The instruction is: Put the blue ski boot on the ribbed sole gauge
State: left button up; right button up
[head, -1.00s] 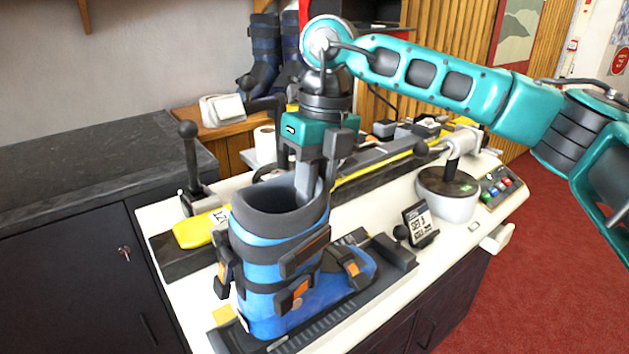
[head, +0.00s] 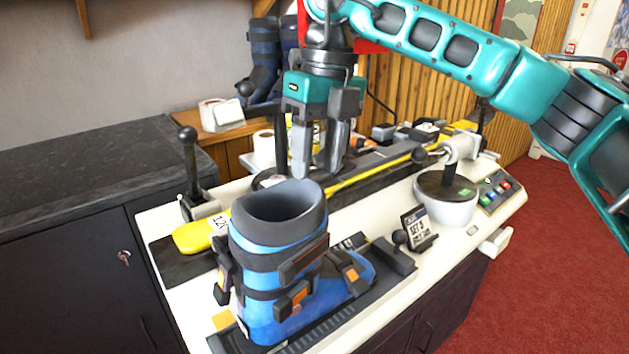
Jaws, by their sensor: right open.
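The blue ski boot (head: 262,262) stands upright on the ribbed sole gauge (head: 333,318) at the front of the white bench. Its toe points right and its dark cuff opening faces up. The boot hides much of the gauge. My right gripper (head: 318,175) is above and behind the boot's cuff, open and empty, with its two fingers pointing down. It appears clear of the boot. My left gripper is not in view.
A yellow ski (head: 203,233) lies across the bench behind the boot. A black-knobbed lever (head: 190,165) stands at left. A white pot (head: 446,205), a small sign (head: 417,227) and a button panel (head: 497,190) are at right. A dark counter (head: 85,170) adjoins on the left.

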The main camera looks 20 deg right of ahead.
notch_tip(320, 180, up, 6)
jog(key=shift+d+p, duration=0.3)
jog(key=shift+d, duration=0.05)
jog(key=shift+w, duration=0.1)
